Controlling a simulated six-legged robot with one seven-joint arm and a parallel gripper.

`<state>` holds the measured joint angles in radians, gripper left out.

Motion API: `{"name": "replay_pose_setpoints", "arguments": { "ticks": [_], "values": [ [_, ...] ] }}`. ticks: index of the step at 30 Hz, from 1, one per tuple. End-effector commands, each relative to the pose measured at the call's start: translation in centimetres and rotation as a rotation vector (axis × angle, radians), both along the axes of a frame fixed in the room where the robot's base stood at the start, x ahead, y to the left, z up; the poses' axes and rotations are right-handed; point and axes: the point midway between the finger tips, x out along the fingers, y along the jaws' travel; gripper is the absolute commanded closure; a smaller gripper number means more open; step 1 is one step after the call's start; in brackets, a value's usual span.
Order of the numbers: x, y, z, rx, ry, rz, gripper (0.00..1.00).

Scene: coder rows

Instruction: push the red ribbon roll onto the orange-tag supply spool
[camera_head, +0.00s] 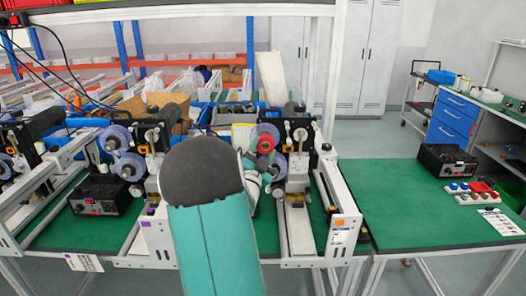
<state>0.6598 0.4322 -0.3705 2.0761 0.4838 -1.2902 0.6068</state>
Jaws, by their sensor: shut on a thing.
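The red ribbon roll (265,144) is small and red and shows just right of my arm, in front of the coder at centre right. My gripper (257,157) is mostly hidden behind my own arm; its end is at the red roll and shut on it. That coder's frame carries an orange tag (339,222) at its front right. Two pale violet discs show on the coder, an upper one (268,129) and a lower one (279,163). The red roll overlaps the upper disc in the picture. I cannot tell whether it touches a spool.
Another coder with violet discs (118,137) stands left of my arm; its frame has a purple tag (150,211). The green bench (395,210) at right is largely clear, with a black box (447,160) at its back. Small coloured knobs (468,190) sit at far right.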

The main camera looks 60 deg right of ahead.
Motion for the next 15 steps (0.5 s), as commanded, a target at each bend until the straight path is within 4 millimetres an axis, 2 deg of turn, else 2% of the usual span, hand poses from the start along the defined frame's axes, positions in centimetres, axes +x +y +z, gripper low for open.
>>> {"name": "replay_pose_setpoints", "arguments": {
  "ticks": [15],
  "values": [
    [0.28, -0.58, -0.02, 0.000, 0.000, 0.000, 0.68]
  ]
}}
